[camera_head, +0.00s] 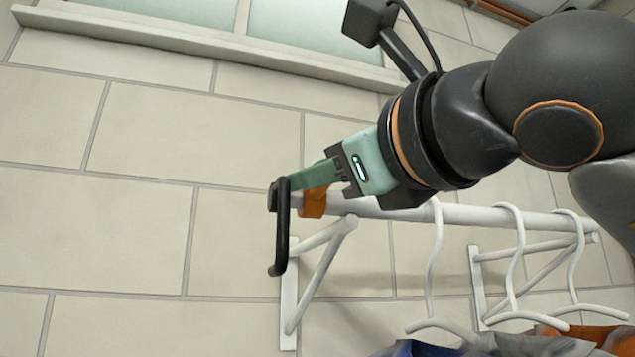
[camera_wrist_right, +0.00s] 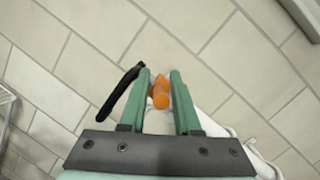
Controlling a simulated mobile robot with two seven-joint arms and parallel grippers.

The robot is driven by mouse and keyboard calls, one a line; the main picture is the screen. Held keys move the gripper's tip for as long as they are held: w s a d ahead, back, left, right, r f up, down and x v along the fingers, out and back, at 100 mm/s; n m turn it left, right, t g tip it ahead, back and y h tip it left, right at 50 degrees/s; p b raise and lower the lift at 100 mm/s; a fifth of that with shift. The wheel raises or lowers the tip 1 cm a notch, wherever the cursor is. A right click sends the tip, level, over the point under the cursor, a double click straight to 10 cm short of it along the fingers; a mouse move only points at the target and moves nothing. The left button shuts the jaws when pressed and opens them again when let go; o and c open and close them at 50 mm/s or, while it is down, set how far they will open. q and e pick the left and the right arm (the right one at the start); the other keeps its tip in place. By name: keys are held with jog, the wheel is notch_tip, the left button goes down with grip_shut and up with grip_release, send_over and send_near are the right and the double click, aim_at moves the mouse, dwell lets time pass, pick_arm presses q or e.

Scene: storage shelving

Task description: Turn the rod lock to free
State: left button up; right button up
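A white rod (camera_head: 470,214) runs along the wall. At its left end are an orange collar (camera_head: 313,203) and a black loop-shaped handle (camera_head: 281,235) that hangs down; these look like the rod lock. My right gripper (camera_head: 312,178) has its green fingers at this end, just above the collar and beside the handle. In the right wrist view the fingers (camera_wrist_right: 160,80) are apart, with the orange collar (camera_wrist_right: 160,101) between them. The black handle (camera_wrist_right: 120,92) is outside the left finger there. Contact with the collar cannot be told. My left gripper is not in view.
White brackets (camera_head: 290,300) hold the rod to the tiled wall (camera_head: 130,230). Several white hangers (camera_head: 433,265) with clothes (camera_head: 540,342) hang to the right, below my right arm. A window ledge (camera_head: 200,48) runs above. The space left of the handle is clear.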

jog(key=v, duration=1.2)
jog(key=shift+s+d, duration=0.2)
jog(key=shift+r, duration=0.1)
